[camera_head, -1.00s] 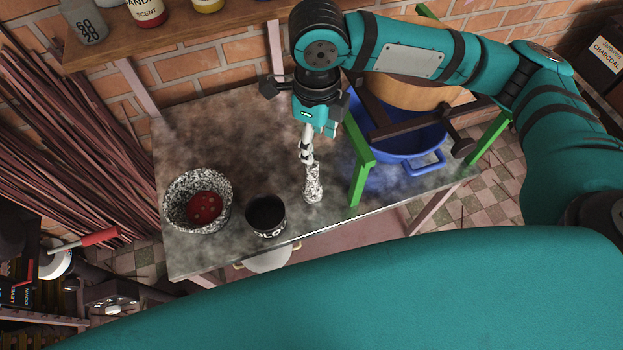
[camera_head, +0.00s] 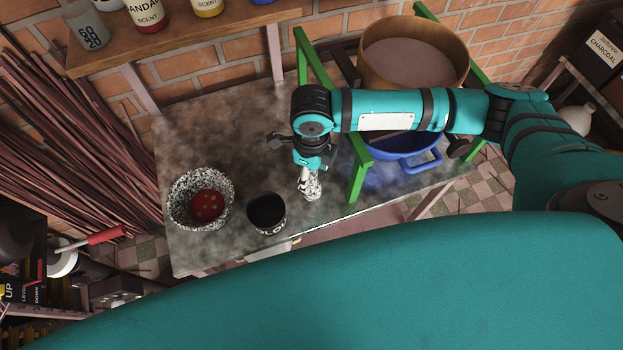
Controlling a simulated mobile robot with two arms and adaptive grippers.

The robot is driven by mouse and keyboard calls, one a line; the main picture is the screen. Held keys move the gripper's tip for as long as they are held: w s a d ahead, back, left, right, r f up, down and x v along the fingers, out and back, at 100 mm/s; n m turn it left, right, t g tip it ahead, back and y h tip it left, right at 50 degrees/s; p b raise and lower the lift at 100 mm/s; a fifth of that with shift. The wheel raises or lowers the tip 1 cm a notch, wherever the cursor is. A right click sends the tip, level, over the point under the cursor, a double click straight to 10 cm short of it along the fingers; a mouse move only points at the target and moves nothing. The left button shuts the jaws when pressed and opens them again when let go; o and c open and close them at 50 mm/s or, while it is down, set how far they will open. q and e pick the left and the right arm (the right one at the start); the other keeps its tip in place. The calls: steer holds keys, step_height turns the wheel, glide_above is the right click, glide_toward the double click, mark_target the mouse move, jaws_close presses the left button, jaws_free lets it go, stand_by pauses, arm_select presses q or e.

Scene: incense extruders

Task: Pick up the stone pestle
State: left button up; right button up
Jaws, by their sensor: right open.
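The stone pestle (camera_head: 314,188) is speckled black and white and stands on the grey table near its front edge. My right gripper (camera_head: 306,184) is open, pointing down at the pestle's upper part. The hand hides the pestle's top, and I cannot tell whether the fingers touch it. My left gripper is not in view.
Left of the pestle are a black cup (camera_head: 267,212) and a speckled stone mortar (camera_head: 174,203) with red contents. Close on the right is a green frame (camera_head: 359,168) with a blue pot (camera_head: 418,148) and a wooden tub (camera_head: 369,70). The back left of the table (camera_head: 215,125) is clear.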

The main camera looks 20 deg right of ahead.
jaws_close()
stand_by(0.3)
steer(key=shift+r, duration=0.15)
